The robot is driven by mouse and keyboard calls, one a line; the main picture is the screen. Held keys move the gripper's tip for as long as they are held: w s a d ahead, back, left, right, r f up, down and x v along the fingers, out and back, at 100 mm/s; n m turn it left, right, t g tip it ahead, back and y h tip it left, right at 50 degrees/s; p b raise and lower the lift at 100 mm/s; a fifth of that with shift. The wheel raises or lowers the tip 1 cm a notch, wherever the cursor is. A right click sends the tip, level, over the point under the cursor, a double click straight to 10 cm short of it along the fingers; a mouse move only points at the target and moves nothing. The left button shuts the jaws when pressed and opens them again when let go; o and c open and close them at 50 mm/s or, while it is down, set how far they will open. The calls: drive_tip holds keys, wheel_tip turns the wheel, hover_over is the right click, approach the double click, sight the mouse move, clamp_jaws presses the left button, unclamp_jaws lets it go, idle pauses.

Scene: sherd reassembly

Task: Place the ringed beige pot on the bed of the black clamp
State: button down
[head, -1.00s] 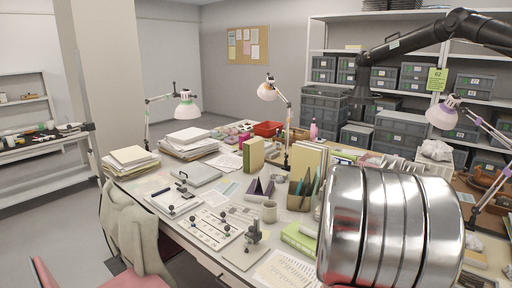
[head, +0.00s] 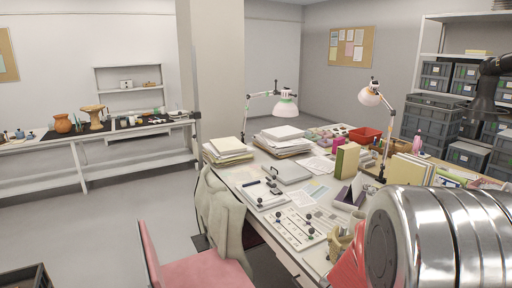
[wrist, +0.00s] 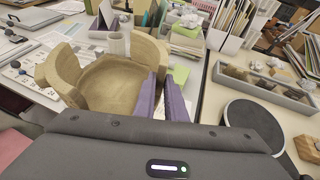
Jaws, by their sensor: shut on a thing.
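The beige pot (wrist: 112,85) shows from above in the wrist view, with curved standing walls, a gap between them and a flat floor. My gripper (wrist: 162,88) has two purple fingers close together, shut on the right wall of the pot. In the head view part of the pot (head: 340,243) shows above the near desk edge, at the left of my silver arm; my arm hides the rest. I cannot make out its rings. I cannot pick out the black clamp with certainty in either view.
A side bench (head: 25,146) at the far left bears an orange jar (head: 62,122), a tan vessel (head: 94,116) and dark items. Grey floor (head: 130,200) lies open before it. The desk is crowded with papers and a lamp (head: 370,97). A pink chair (head: 195,268) stands close in front.

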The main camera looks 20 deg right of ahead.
drive_tip(key=w+a+n+t+y, duration=0.2)
drive_tip(key=w+a+n, duration=0.1)
drive_tip(key=a, duration=0.9)
drive_tip(key=w+a+f+n+t+y, duration=0.1)
drive_tip(key=w+a, duration=0.4)
drive_tip(key=a, duration=0.7)
drive_tip(key=w+a+n+t+y, duration=0.3)
drive_tip(key=a+n+y, duration=0.1)
drive_tip(key=a, duration=0.8)
drive_tip(key=shift+w+f+n+y, duration=0.2)
drive_tip(key=shift+w+n+y, duration=0.2)
drive_tip(key=shift+d, duration=0.15)
